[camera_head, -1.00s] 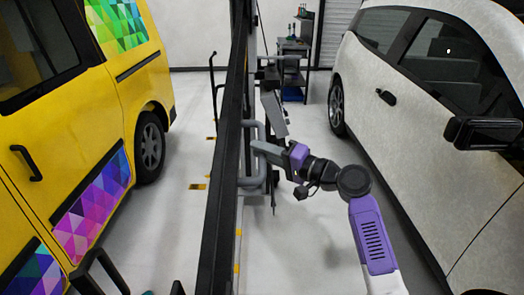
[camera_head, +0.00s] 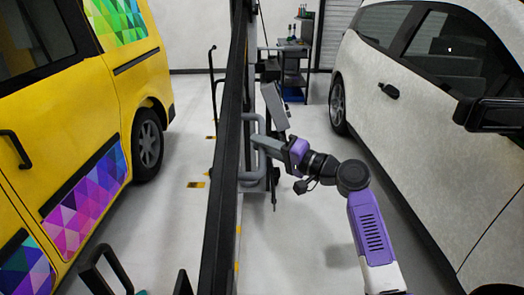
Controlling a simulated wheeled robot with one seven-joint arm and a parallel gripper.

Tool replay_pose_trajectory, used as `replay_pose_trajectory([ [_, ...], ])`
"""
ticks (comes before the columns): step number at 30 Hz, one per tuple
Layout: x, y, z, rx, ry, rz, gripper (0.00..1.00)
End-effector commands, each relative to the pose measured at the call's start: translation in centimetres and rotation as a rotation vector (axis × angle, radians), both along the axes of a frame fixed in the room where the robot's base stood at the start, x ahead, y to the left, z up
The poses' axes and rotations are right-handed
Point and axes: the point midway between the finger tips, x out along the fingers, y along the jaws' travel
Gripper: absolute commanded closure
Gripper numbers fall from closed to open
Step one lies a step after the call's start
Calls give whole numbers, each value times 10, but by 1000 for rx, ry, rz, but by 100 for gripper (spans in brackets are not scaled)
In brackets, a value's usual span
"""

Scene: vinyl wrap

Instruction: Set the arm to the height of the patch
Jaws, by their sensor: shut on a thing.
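My gripper (camera_head: 268,147) reaches from the lower right to a grey tubular handle (camera_head: 245,180) beside the tall black upright (camera_head: 222,190). It is shut on the handle; the fingertips are small and partly hard to make out. A grey angled arm part (camera_head: 274,107) sits just above and behind the handle. Bright geometric patches show on the yellow van at left: a pink and purple one (camera_head: 83,212) low on its side, a green one (camera_head: 122,22) high up, and a blue and purple one (camera_head: 28,270) at the lower left corner.
The yellow van (camera_head: 95,85) stands left of the upright and a white car (camera_head: 430,150) stands close on the right. Black tubular bars (camera_head: 105,265) are near at the bottom left. A shelf unit (camera_head: 294,70) stands at the back. The floor between the vehicles is mostly clear.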

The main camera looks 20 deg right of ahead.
Motion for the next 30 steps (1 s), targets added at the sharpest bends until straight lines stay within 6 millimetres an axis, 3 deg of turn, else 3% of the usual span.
replay_pose_trajectory([
  [1, 3, -3, -15, -5, -3, -6, 100],
  [18, 24, -10, -67, -25, -65, -9, 100],
  [30, 30, -12, -74, -29, -84, -7, 100],
])
